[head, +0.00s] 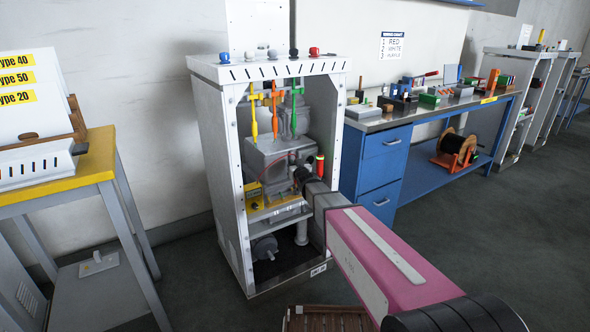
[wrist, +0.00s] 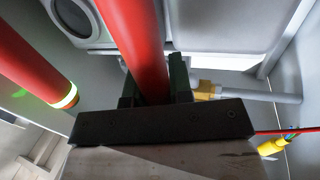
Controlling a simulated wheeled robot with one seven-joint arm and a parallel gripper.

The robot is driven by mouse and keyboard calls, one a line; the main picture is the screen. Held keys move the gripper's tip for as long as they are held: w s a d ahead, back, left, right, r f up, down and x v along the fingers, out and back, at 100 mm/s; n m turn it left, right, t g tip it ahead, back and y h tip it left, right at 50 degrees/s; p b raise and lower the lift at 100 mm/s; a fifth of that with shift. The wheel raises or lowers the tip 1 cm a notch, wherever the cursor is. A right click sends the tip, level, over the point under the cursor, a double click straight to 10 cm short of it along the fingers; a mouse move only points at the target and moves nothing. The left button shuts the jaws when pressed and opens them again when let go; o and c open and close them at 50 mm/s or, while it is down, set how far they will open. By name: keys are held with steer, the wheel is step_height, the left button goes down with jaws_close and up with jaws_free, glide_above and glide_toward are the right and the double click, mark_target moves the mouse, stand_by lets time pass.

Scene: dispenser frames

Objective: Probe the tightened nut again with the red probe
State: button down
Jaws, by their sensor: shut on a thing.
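My gripper (head: 302,177) reaches into the open front of the white cabinet (head: 227,150). In the wrist view its dark jaws (wrist: 154,85) are shut around a red rod (wrist: 134,35), which looks like the red probe. The rod runs up and away out of the picture, so its tip is hidden. A yellow brass-like fitting (wrist: 207,90) sits on a grey pipe (wrist: 262,95) just right of the jaws. I cannot tell whether this is the tightened nut, or whether the probe touches anything.
A red post with a lit green band (wrist: 62,96) stands close left of the held rod; it also shows in the head view (head: 320,164). A yellow plug with a red lead (wrist: 272,146) lies at right.

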steer(key=shift+r, duration=0.75)
stand_by(0.8)
